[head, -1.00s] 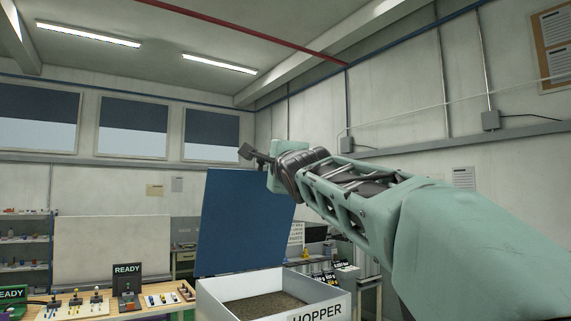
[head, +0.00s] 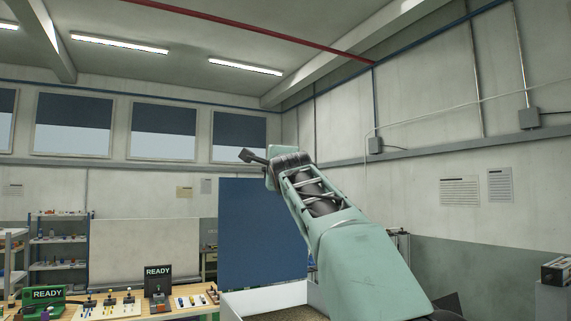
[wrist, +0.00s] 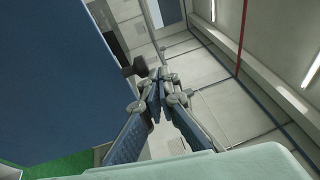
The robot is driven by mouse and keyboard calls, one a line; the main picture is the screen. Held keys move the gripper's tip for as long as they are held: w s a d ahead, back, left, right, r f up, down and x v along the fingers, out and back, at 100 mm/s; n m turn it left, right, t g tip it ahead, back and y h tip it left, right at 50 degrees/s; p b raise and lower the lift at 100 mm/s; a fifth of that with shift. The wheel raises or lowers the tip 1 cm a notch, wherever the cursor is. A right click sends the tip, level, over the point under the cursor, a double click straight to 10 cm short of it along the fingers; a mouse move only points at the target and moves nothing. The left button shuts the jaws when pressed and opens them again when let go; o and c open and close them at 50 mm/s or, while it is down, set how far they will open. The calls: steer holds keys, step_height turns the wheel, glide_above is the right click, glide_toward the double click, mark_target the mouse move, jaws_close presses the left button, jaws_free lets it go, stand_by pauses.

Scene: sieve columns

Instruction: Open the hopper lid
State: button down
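The hopper lid (head: 258,235) is a large blue panel standing up, roughly upright, above the pale hopper box (head: 268,302). The box is open below it, with grainy brown material (head: 290,315) showing inside. In the head view my arm reaches past the lid's upper right edge, and my gripper's fingers are not clear there. In the wrist view the lid (wrist: 45,75) fills the left side. My gripper (wrist: 160,88) is beside the lid's edge with its fingertips together and nothing visible between them. A dark block (wrist: 135,67) is just left of the fingertips; contact is unclear.
A wooden bench (head: 125,302) with small items and READY signs stands at the left, before a pale board (head: 145,252). Shelves (head: 58,248) are farther left. A wall with a grey rail is at the right. The air above the lid looks free.

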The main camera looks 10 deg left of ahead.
steer(key=shift+w+a+f+p, duration=0.1)
steer(key=shift+w+a+p, duration=0.8)
steer(key=shift+w+a, duration=0.25)
steer(key=shift+d, duration=0.15)
steer(key=shift+s+d, duration=0.15)
steer(key=shift+d, duration=0.05)
steer(key=s+d+r+b, duration=0.1)
steer(key=s+d+b, duration=0.1)
steer(key=s, duration=0.3)
steer(key=s+d+r+b, duration=0.2)
steer(key=s+d+b, duration=0.1)
steer(key=s, duration=0.3)
steer(key=shift+d+r+b, duration=0.25)
steer(key=shift+b, duration=0.05)
steer(key=shift+f, duration=0.1)
